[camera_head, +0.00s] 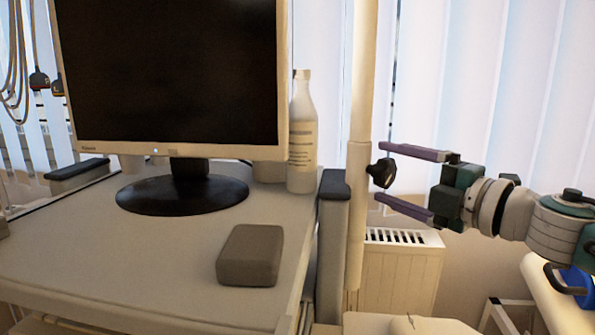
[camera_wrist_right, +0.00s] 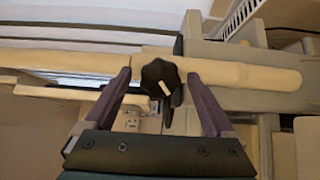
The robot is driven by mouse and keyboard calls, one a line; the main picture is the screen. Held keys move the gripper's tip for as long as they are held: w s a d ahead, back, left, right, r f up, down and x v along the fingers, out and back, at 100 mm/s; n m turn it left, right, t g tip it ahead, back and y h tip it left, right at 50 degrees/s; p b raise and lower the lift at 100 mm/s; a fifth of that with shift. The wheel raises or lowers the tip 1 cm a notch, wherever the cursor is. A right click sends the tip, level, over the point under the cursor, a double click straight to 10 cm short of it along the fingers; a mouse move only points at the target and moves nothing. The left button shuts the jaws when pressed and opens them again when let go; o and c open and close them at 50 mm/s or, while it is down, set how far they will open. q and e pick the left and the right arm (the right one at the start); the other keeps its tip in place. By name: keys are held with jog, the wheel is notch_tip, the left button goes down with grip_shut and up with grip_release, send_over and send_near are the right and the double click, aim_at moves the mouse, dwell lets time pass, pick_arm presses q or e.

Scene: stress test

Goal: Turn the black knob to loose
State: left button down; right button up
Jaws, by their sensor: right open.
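The black knob (camera_head: 381,172) sits on the side of a pale upright pole (camera_head: 357,150) in the head view. In the right wrist view the knob (camera_wrist_right: 161,86) is lobed, with a small pale mark on its face. My right gripper (camera_head: 384,172) is open, with one purple finger above the knob and one below it. In the wrist view the fingertips (camera_wrist_right: 158,78) stand to either side of the knob, with gaps visible. The knob lies between the tips and is not gripped. My left gripper is in neither view.
A monitor (camera_head: 170,75) on a black base, a white bottle (camera_head: 302,135) and a grey box (camera_head: 250,255) stand on a cart top (camera_head: 130,270) left of the pole. A radiator (camera_head: 402,275) is behind the pole. Free space surrounds the right gripper.

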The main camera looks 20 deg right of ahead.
jog(key=c, duration=1.4)
jog(key=shift+o, duration=0.2)
jog(key=shift+f+n+b, duration=0.3)
jog(key=shift+n+b, duration=0.9)
jog(key=shift+b, duration=0.25)
jog(key=n+y+b, duration=0.1)
jog(key=n+b, duration=0.4)
jog(key=n+y+b, duration=0.1)
jog(key=n+b, duration=0.9)
jog(key=b, duration=0.1)
jog(key=shift+d+t+y, duration=0.1)
jog(key=shift+t+y, duration=0.3)
jog(key=shift+r+n+y+b, duration=0.1)
jog(key=shift+n+y+b, duration=0.2)
jog(key=shift+n+b, duration=0.7)
jog(key=shift+r, duration=0.1)
jog(key=o, duration=1.4)
jog(key=shift+c, duration=0.2)
